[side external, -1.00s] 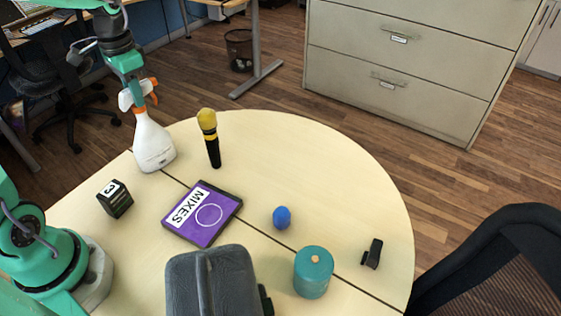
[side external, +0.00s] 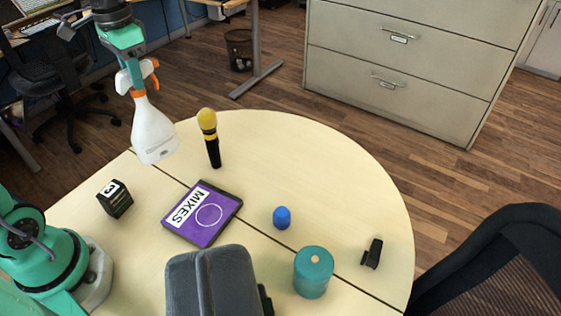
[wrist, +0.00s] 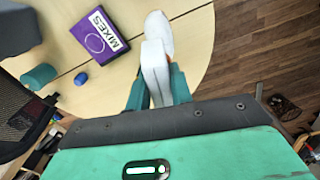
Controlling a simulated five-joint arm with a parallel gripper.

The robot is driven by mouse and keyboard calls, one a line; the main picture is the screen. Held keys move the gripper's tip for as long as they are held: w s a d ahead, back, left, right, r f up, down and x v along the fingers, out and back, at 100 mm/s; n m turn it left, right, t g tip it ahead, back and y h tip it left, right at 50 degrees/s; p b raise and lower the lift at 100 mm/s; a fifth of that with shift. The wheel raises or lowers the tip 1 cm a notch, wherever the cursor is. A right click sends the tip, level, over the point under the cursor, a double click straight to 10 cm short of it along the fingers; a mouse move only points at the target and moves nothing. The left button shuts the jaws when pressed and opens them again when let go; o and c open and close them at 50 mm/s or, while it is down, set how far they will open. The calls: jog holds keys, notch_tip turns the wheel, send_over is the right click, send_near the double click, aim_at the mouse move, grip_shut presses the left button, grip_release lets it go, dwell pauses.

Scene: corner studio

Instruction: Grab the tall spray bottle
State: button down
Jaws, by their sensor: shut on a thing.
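The tall spray bottle (side external: 152,134) is white with an orange and white spray head. In the side external view it hangs at the upper left, slightly tilted, its base appearing just above the table. My gripper (side external: 137,78) is shut on its spray head from above. In the wrist view my gripper (wrist: 157,88) has its two teal fingers on either side of the white bottle (wrist: 158,38). The fingers hide part of the spray head.
A yellow-topped microphone (side external: 210,140) stands close right of the bottle. A purple MIXES case (side external: 208,218), a black-and-white cube (side external: 115,199), a blue egg-shaped thing (side external: 282,218), a teal cylinder (side external: 313,273), a small black object (side external: 372,254) and a grey case (side external: 215,280) occupy the round table (side external: 345,180).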

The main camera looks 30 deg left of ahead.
jog(key=s+d+r, duration=0.1)
jog(key=d+r, duration=0.3)
jog(key=d, duration=0.3)
jog(key=shift+s+r, duration=0.3)
jog(key=shift+d, duration=0.15)
